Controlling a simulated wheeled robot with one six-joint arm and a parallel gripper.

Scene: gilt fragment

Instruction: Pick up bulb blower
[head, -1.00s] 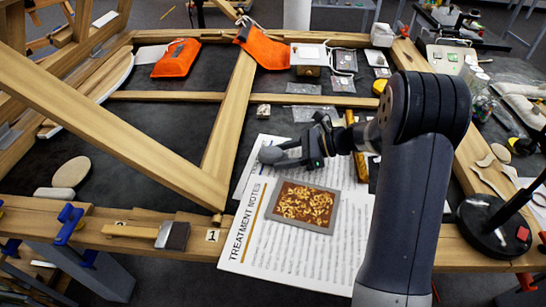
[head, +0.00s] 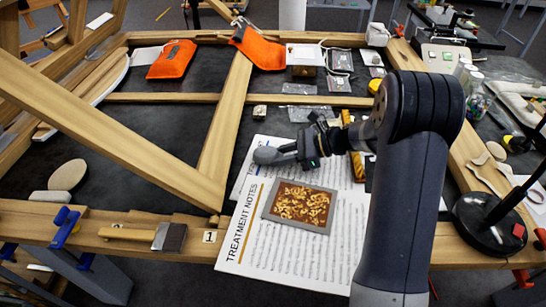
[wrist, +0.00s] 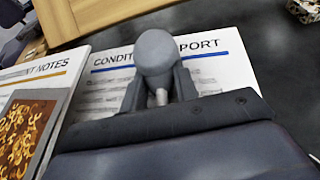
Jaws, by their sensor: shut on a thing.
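The bulb blower (head: 266,155) is a grey rounded bulb, held at the tip of my gripper (head: 290,150) in the head view. In the wrist view the bulb blower (wrist: 155,52) sits between the two dark fingers of my gripper (wrist: 160,90), with a short pale stem below the bulb. My gripper is shut on it. The blower is over the upper part of the printed sheets; the size of any gap beneath it is hard to tell.
Treatment notes (head: 345,240) with a framed gilt fragment picture (head: 300,206) lie below my gripper. A condition report sheet (wrist: 105,85) lies behind. A wooden frame (head: 225,125) crosses the table at left. A black round lamp base (head: 490,222) stands at right.

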